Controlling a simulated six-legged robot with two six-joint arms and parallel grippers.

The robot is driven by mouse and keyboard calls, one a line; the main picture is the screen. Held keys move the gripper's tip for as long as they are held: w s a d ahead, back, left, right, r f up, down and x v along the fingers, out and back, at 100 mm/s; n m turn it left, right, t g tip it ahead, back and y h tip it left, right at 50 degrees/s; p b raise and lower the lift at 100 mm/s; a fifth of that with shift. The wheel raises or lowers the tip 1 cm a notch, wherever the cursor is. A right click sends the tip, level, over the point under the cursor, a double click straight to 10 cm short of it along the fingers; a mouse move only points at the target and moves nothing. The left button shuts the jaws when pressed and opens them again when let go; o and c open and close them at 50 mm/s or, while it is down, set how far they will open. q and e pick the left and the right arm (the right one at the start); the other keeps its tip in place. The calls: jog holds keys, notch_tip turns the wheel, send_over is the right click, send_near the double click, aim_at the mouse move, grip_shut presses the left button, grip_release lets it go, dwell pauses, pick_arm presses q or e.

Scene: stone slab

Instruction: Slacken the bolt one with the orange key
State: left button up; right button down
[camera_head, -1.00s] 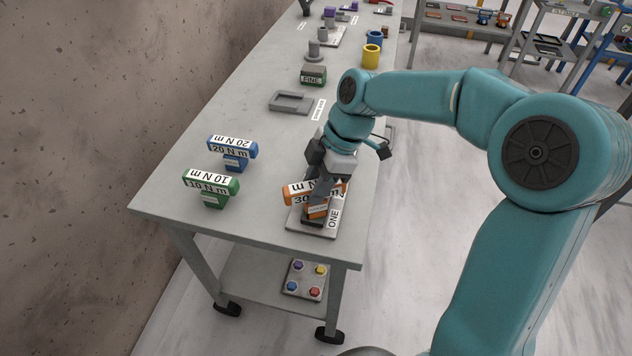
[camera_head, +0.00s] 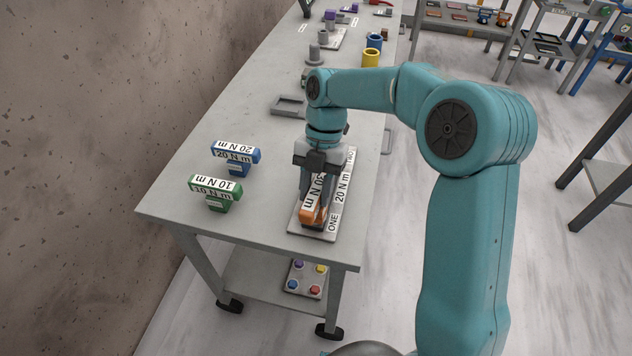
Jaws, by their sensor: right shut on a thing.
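The orange key (camera_head: 308,216), with a white label that reads 30 N m, is at the near end of a pale plate (camera_head: 328,230) on the table. My right gripper (camera_head: 316,190) is shut on the orange key from above. The plate is marked ONE at this end and 20 N m further along. The bolt one itself is hidden under the key and gripper, so I cannot tell how the key sits on it. My left gripper is not in view.
A green 10 N m key (camera_head: 215,193) and a blue 20 N m key (camera_head: 236,157) stand on the table to the left. A grey open tray (camera_head: 287,106) lies behind. Blue and yellow cups (camera_head: 371,57) stand farther back.

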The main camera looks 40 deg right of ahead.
jog(key=shift+r+n, duration=0.1)
jog(key=shift+n, duration=0.5)
jog(key=shift+r+p, duration=1.4)
jog(key=shift+r, duration=0.3)
jog(key=shift+r+p, duration=2)
jog(key=shift+r, duration=0.55)
